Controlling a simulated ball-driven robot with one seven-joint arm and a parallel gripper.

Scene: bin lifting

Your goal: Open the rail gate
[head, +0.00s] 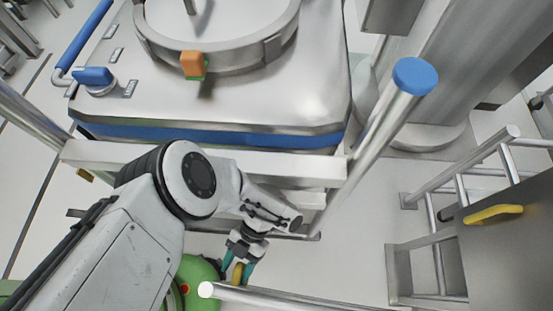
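My gripper (238,270) points down at the bottom centre, with a teal finger on each side of a small yellow piece (238,274). The yellow piece shows between the fingers, but I cannot tell whether they press on it. A pale metal rail (300,296) with a rounded white end runs right from just below the gripper, along the bottom edge. It may be part of the rail gate; its lower parts are out of view. A leaning metal post with a blue cap (415,76) stands at upper right.
A large steel bin (270,105) with a blue band fills the top centre. A green rounded object (197,270) lies left of the gripper. At right are metal railings (465,165) and a grey panel with a yellow handle (493,214). Bare floor (355,225) lies between.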

